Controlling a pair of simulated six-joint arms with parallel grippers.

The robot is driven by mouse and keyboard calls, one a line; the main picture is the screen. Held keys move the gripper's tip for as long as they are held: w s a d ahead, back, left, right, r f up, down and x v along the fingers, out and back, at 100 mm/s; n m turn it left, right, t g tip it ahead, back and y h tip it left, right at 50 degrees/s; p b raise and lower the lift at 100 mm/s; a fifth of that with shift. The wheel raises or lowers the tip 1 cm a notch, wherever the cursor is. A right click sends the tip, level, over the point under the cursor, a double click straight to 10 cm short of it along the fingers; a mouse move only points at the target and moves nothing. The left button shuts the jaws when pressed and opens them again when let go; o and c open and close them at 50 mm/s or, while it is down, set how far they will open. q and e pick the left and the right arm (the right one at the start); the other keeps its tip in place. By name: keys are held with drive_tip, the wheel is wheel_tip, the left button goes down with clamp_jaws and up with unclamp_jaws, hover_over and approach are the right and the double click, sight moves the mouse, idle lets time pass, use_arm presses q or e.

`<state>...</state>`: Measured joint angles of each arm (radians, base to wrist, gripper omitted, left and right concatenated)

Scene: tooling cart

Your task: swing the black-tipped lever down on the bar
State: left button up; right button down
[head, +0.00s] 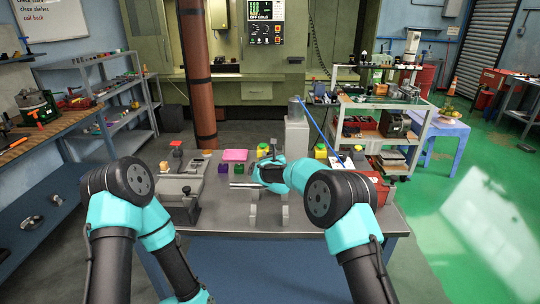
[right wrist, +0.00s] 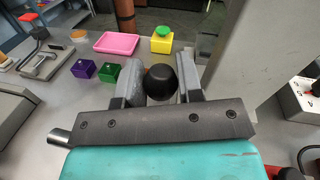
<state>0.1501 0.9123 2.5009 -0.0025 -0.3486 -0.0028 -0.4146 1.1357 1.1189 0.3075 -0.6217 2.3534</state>
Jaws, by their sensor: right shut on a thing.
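My right gripper (right wrist: 160,85) reaches over the middle of the bench, and its two grey fingers are closed on either side of the round black tip (right wrist: 161,82) of the lever. The lever's shaft below the tip is hidden by the gripper. In the head view the right gripper (head: 269,153) is small, and the tip cannot be made out. A metal bar (head: 241,185) lies level on grey supports, just left of and below the gripper. The end of the bar (right wrist: 60,138) shows at the left in the right wrist view. My left gripper is out of view.
A grey post (head: 297,135) stands close behind the right gripper, with a blue rod (head: 318,124) slanting beside it. A pink tray (head: 235,156), purple block (head: 223,168) and yellow block (head: 262,150) lie behind. A red-knobbed fixture (head: 177,153) stands left.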

drive_tip(key=shift+s+d+f, duration=0.1)
drive_tip(key=shift+s+f, duration=0.2)
drive_tip(key=shift+s, duration=0.5)
drive_tip(key=shift+s+d+f, duration=0.1)
drive_tip(key=shift+s+f, duration=0.15)
drive_tip(key=shift+s, duration=0.55)
drive_tip(key=shift+s+f, duration=0.3)
drive_tip(key=shift+s, duration=0.5)
drive_tip(key=c, duration=0.8)
unclamp_jaws()
drive_tip(key=shift+r, duration=0.15)
drive_tip(key=shift+s, duration=0.1)
drive_tip(key=shift+s+d+r, duration=0.1)
drive_tip(key=shift+s+d, duration=0.05)
drive_tip(key=shift+s, duration=0.35)
drive_tip(key=v, duration=1.6)
drive_tip(key=shift+s, duration=0.1)
